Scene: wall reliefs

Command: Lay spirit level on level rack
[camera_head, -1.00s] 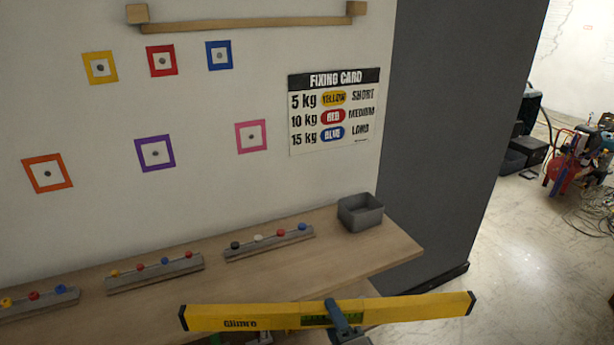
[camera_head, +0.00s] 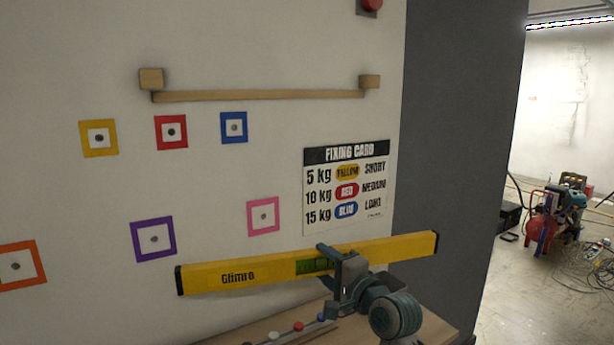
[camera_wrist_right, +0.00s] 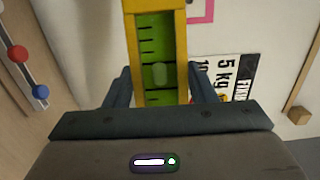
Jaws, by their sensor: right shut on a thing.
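The yellow spirit level (camera_head: 390,250) is held out in front of the wall, its right end tilted up a little. My right gripper (camera_head: 332,258) is shut on it near its middle, beside the green vial window. In the right wrist view the level (camera_wrist_right: 183,60) runs between the two fingers (camera_wrist_right: 160,90). The level rack (camera_head: 260,96), a wooden rail with a block at each end, is fixed high on the wall, above the level and apart from it. My left gripper is not in view.
Several coloured square frames, such as the purple one (camera_head: 153,239), are on the wall below the rack. A fixing card (camera_head: 347,185) hangs at their right. A wooden bench (camera_head: 265,328) with small coloured pegs lies below. A red button (camera_head: 370,5) is at top right.

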